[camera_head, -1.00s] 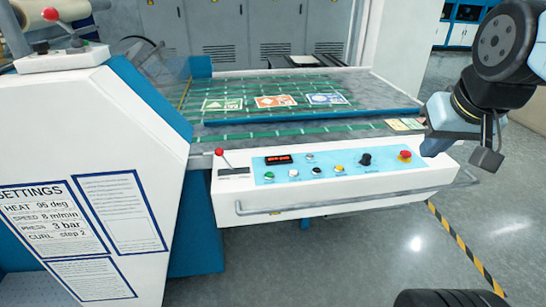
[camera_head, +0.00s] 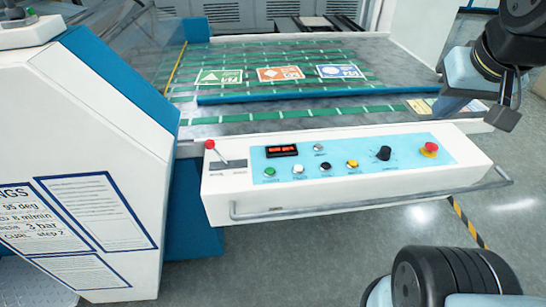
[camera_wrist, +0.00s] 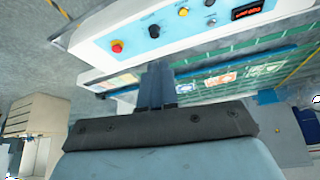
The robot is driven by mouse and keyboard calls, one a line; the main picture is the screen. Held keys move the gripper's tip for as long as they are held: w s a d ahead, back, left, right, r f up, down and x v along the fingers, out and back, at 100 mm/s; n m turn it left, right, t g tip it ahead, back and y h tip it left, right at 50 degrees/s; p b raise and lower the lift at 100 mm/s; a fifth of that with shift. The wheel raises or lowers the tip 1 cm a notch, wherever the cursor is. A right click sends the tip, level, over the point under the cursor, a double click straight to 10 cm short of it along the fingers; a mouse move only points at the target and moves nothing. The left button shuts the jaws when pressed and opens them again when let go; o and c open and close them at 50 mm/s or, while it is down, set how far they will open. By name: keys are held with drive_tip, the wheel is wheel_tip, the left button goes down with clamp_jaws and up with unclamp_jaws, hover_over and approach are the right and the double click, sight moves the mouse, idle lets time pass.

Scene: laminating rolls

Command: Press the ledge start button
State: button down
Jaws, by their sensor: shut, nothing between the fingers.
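The green button (camera_head: 269,172), the only green one, sits at the lower left of the light-blue panel on the white control ledge (camera_head: 225,207). To its right are a white button (camera_head: 298,169), a dark button (camera_head: 325,165), a yellow button (camera_head: 352,164), a black knob (camera_head: 384,153) and a red stop button (camera_head: 429,149). My gripper (camera_wrist: 157,72) is shut and empty in the wrist view. In the head view my arm's end is at the upper right, near the ledge's right end, well away from the green button. The green button is outside the wrist view.
A grey rail (camera_head: 370,204) runs along the ledge's front. A red-tipped lever (camera_head: 210,145) stands left of the panel. A blue bar (camera_head: 300,95) and printed cards (camera_head: 280,74) lie on the green-lined bed behind. The white machine housing (camera_head: 90,150) stands at left.

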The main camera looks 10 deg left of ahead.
drive_tip(key=n+t+h, duration=0.1)
drive_tip(key=n+h, duration=0.5)
drive_tip(key=n, duration=1.3)
hover_over(268, 172)
wheel_tip(268, 172, down, 17)
drive_tip(key=shift+r, duration=0.15)
drive_tip(key=shift+f, duration=4.35)
drive_tip(key=shift+f, duration=0.1)
drive_tip(key=shift+f, duration=0.3)
